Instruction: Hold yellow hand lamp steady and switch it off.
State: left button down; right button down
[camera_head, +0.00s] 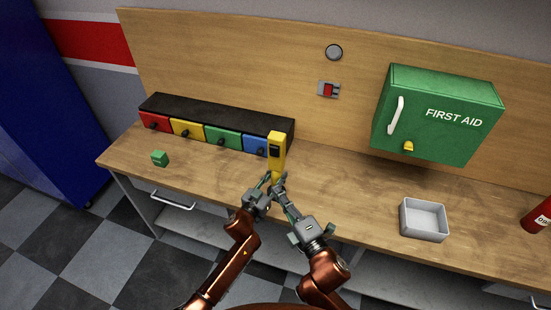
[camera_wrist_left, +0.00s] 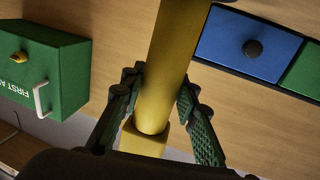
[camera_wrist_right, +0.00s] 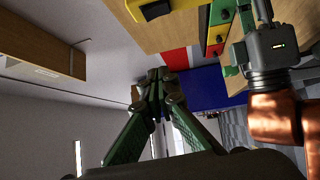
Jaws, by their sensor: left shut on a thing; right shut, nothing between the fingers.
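The yellow hand lamp (camera_head: 278,145) stands upright above the worktop in the head view, with a dark patch on its upper front. My left gripper (camera_head: 268,181) is shut around its lower handle. In the left wrist view the yellow handle (camera_wrist_left: 172,50) runs between the fingers of my left gripper (camera_wrist_left: 163,88). My right gripper (camera_head: 279,182) is close beside the left one, below the lamp's head. In the right wrist view its fingers (camera_wrist_right: 156,76) are shut with nothing between them. A yellow part with a dark piece, seemingly the lamp (camera_wrist_right: 160,8), shows at the top edge there.
A row of coloured drawers (camera_head: 220,140) stands behind the lamp on the wooden worktop (camera_head: 345,200). A green cube (camera_head: 160,158) lies left, a grey tray (camera_head: 424,219) right. A green first aid cabinet (camera_head: 437,115) and a red switch (camera_head: 328,90) are on the back panel.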

jog(key=shift+w+d+f+t+h, duration=0.1)
jog(key=shift+d+t+h, duration=0.05)
jog(key=shift+d+h, duration=0.3)
jog(key=shift+w+d+t+h, duration=0.15)
jog(key=shift+d+h, duration=0.1)
jog(key=shift+d, duration=0.3)
send_near(271, 149)
jog(key=w+a, duration=0.1)
jog(key=a, duration=0.3)
jog(key=w, duration=0.2)
jog(key=w+d, duration=0.1)
jog(key=w, duration=0.1)
jog(key=shift+w, duration=0.1)
jog(key=shift+d, duration=0.1)
